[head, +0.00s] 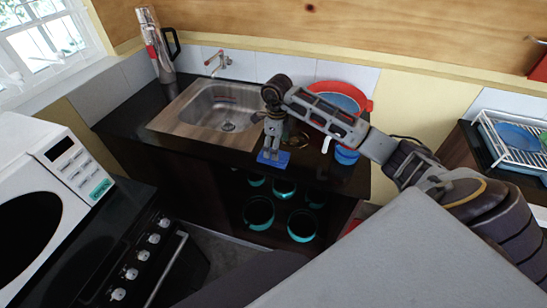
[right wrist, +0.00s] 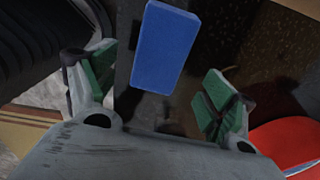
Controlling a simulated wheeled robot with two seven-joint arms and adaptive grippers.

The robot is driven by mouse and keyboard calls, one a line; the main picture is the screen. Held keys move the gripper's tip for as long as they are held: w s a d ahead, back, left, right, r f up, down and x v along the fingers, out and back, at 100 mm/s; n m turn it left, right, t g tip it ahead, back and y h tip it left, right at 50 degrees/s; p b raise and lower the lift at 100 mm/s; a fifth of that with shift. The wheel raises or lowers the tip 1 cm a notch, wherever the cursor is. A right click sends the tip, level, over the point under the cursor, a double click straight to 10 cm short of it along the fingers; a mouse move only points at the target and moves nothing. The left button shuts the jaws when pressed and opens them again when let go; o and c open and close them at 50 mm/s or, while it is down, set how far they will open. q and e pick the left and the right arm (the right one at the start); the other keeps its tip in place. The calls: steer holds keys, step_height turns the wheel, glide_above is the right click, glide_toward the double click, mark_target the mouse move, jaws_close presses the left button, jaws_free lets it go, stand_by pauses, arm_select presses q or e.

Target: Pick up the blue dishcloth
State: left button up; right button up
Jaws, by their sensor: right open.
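The blue dishcloth (head: 272,160) is a flat blue rectangle on the dark counter, near its front edge and to the right of the sink. In the right wrist view the dishcloth (right wrist: 160,48) lies beyond and between the fingers. My right gripper (head: 268,152) is just above it in the head view, pointing down and partly covering it. In the right wrist view the gripper (right wrist: 158,85) is open, its green-padded fingers apart on either side, with nothing held. I cannot tell whether the fingertips touch the counter. My left gripper is not in view.
A steel sink (head: 190,118) is left of the dishcloth. A red pan (head: 364,97) and a blue cup (head: 346,155) stand to the right. Teal-rimmed pots (head: 258,213) sit on shelves below the counter. A silver flask (head: 152,40) stands at the back left.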

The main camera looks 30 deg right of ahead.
mark_target(283, 156)
steer(key=shift+w+a+f+p, duration=0.1)
steer(key=shift+f+p, duration=0.65)
steer(key=shift+f, duration=1.8)
steer(key=c, duration=1.1)
